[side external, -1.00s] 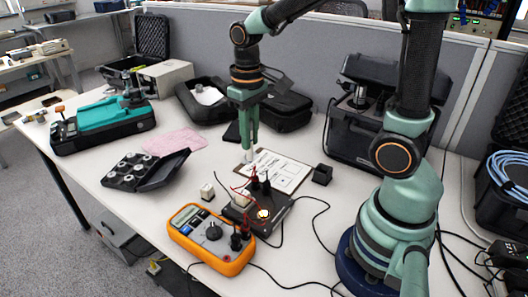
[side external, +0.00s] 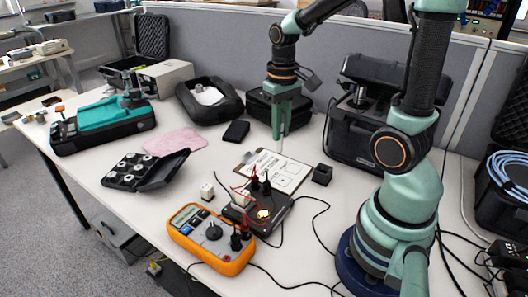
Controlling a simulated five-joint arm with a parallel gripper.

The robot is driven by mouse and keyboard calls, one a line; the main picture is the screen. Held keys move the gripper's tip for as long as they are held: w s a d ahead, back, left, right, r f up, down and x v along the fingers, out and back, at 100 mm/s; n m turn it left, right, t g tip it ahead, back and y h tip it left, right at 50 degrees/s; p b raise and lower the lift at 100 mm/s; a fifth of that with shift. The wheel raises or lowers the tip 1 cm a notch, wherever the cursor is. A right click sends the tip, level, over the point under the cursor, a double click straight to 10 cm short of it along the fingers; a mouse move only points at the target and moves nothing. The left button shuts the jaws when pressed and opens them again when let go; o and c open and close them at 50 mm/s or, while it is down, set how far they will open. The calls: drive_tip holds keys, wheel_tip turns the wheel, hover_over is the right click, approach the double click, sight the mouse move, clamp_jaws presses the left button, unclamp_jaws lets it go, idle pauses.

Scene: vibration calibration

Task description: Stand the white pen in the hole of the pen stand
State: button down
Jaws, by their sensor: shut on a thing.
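My gripper (side external: 280,134) points straight down and is shut on the white pen (side external: 281,148). The pen hangs roughly upright below the fingertips; its upper part is hidden between the fingers. In the picture its lower end is over the far part of the clipboard, and its exact height is hard to tell. The small black block that appears to be the pen stand (side external: 322,175) sits on the table right of the clipboard, to the right of and nearer than the pen. Its hole is too small to make out clearly.
A clipboard with paper (side external: 286,174) lies below my gripper. A black box with red and black leads (side external: 265,216) and an orange meter (side external: 211,238) stand nearer. A large open black case (side external: 372,150) is behind the stand. A dark pouch (side external: 236,131) lies left.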

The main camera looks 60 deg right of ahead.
drive_tip(key=s+d+f+m, duration=0.3)
drive_tip(key=s+d+m, duration=0.2)
drive_tip(key=s+d, duration=0.45)
drive_tip(key=shift+w+d+f, duration=0.15)
drive_tip(key=shift+w+f, duration=0.05)
drive_tip(key=shift+f, duration=0.9)
drive_tip(key=shift+w+d+f, duration=0.1)
drive_tip(key=shift+w+f, duration=0.1)
drive_tip(key=shift+f, duration=0.85)
drive_tip(key=shift+f, duration=2.15)
drive_tip(key=shift+c, duration=1.7)
unclamp_jaws()
drive_tip(key=shift+r, duration=0.1)
wheel_tip(320, 180, up, 8)
